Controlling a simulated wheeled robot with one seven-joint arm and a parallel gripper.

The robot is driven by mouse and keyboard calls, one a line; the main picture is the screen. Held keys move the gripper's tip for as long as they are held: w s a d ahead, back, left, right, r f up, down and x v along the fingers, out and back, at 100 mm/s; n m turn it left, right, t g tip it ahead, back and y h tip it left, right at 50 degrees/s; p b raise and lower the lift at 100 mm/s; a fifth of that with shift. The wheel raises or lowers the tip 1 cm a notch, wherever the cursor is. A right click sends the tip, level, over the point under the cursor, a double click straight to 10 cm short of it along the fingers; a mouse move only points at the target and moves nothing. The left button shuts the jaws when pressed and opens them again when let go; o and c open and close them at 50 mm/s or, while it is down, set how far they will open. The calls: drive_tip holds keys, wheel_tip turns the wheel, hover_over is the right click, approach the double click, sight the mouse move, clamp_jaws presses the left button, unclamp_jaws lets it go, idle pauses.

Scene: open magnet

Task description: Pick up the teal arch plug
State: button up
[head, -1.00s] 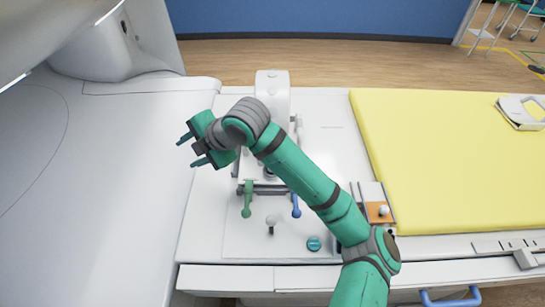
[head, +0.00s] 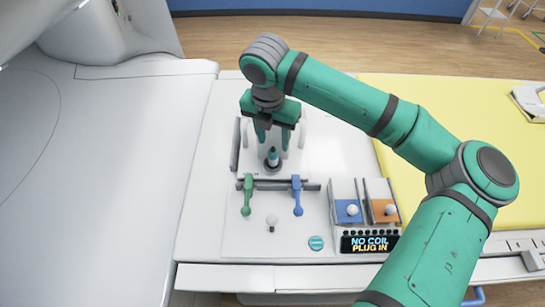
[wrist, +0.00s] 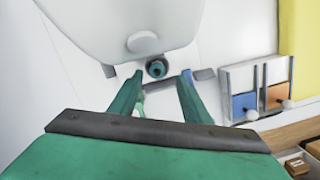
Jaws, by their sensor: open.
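What looks like the teal arch plug (head: 273,156) is a small upright teal piece with a dark, round base on the white panel. It also shows from above as a teal ring in the wrist view (wrist: 157,69). My gripper (head: 274,138) points down just above it, open and empty. In the wrist view my two green fingertips (wrist: 162,75) lie to either side of the plug, apart from it. The fingers partly hide the housing behind the plug in the head view.
A green lever (head: 247,195) and a blue lever (head: 297,196) stand in front of the plug. A white knob (head: 272,223), a "NO COIL PLUG IN" display (head: 370,243), and blue (head: 347,212) and orange (head: 383,211) knobbed panels are nearby. A yellow pad (head: 440,120) lies right.

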sight(273, 149)
drive_tip(key=shift+w+f, duration=0.15)
drive_tip(key=shift+f, duration=0.5)
drive_tip(key=shift+w+f, duration=0.15)
drive_tip(key=shift+f, duration=0.7)
drive_tip(key=shift+w+a+f, duration=0.1)
drive_tip(key=shift+f, duration=1.1)
drive_tip(key=shift+w+f, duration=0.1)
drive_tip(key=shift+f, duration=1.05)
clamp_jaws()
